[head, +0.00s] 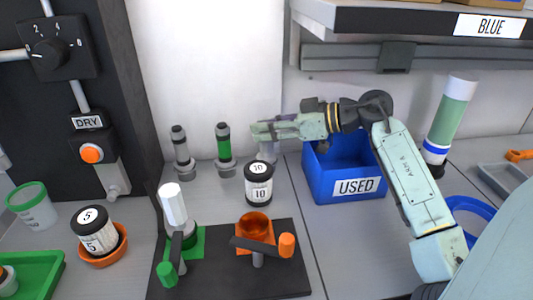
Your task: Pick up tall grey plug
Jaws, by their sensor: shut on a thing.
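My gripper (259,130) reaches in from the right at the back of the worktop. It is shut on a tall grey plug (268,152), whose pale grey lower part shows just below the fingers. The fingers cover its upper part, and the "10" canister (258,183) hides its foot. I cannot tell whether the plug touches the worktop. A dark grey cylinder (181,147) and a green-banded one (223,146) stand upright on grey bases to the left of my gripper.
A blue "USED" bin (320,180) stands under my forearm. A black board (215,280) in front bears a white-topped bottle (173,204) and an orange cup (254,225). A shelf (420,20) overhangs at the upper right. A green-and-white tube (452,112) stands right of my arm.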

